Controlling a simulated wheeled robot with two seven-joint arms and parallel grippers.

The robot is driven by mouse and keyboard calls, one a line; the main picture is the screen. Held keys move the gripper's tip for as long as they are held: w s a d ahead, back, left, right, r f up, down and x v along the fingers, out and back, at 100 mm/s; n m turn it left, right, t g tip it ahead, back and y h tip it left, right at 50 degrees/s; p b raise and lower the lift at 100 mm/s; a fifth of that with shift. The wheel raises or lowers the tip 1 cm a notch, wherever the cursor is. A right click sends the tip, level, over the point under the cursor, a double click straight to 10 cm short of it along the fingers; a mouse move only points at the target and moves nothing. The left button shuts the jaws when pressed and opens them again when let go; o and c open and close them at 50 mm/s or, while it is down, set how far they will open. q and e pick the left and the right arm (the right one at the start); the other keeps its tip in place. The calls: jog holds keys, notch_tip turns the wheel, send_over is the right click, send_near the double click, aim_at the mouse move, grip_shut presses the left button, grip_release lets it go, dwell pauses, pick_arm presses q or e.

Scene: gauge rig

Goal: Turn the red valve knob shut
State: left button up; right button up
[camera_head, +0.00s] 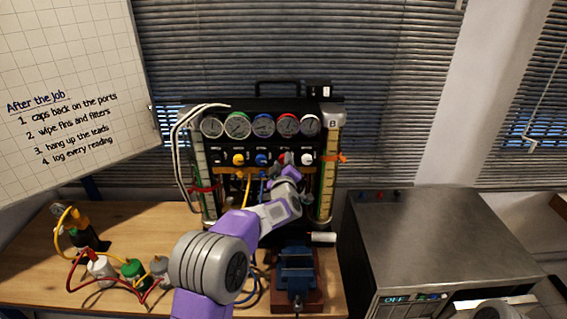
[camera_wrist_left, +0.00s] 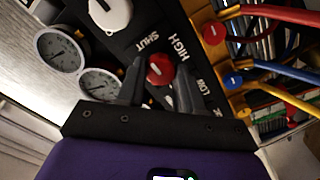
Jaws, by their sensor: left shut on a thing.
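The red valve knob (camera_wrist_left: 160,68) is on the black panel of the gauge rig (camera_head: 223,157). In the left wrist view it sits between the two dark fingers of my left gripper (camera_wrist_left: 160,82), which is shut on it. The words SHUT, HIGH and LOW are printed around the knob. The knob's exact angle is hard to tell.
Coloured hoses hang below. A blue vise (camera_head: 296,268) stands in front. A grey metal box (camera_head: 430,240) is at right; small bottles (camera_head: 133,269) are at left.

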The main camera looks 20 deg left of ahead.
dwell(0.5)
pick_arm(q)
jog(key=o, duration=1)
jog(key=shift+o, duration=0.2)
jog(key=shift+s, duration=0.1)
jog(key=b+v, duration=0.1)
jog(key=v, duration=0.6)
jog(key=shift+s, duration=0.2)
